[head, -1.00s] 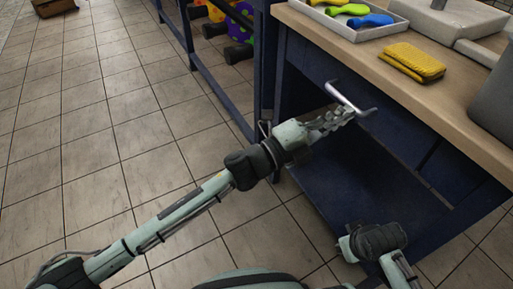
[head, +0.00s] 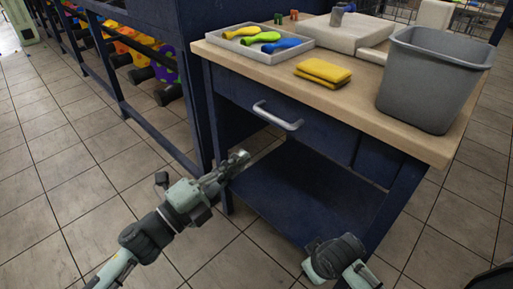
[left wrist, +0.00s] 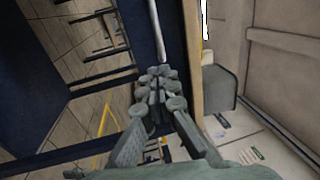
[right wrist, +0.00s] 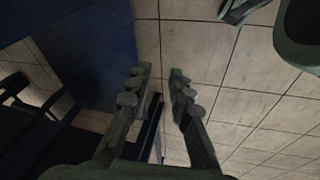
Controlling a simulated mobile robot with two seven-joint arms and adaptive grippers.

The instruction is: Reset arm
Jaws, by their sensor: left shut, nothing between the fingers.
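My left gripper (head: 238,160) is in front of the blue workbench, below and left of the silver drawer handle (head: 278,116), apart from it. The drawer front appears closed. In the left wrist view my left gripper's fingers (left wrist: 160,82) are together with nothing between them, and part of the handle (left wrist: 156,18) shows beyond them. My right gripper (right wrist: 158,88) is open and empty in the right wrist view, over the tiled floor beside a blue panel. In the head view only part of my right arm's end shows at the bottom, and its fingers are hidden.
A blue rack (head: 122,105) stands at left. The tiled floor at left is clear.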

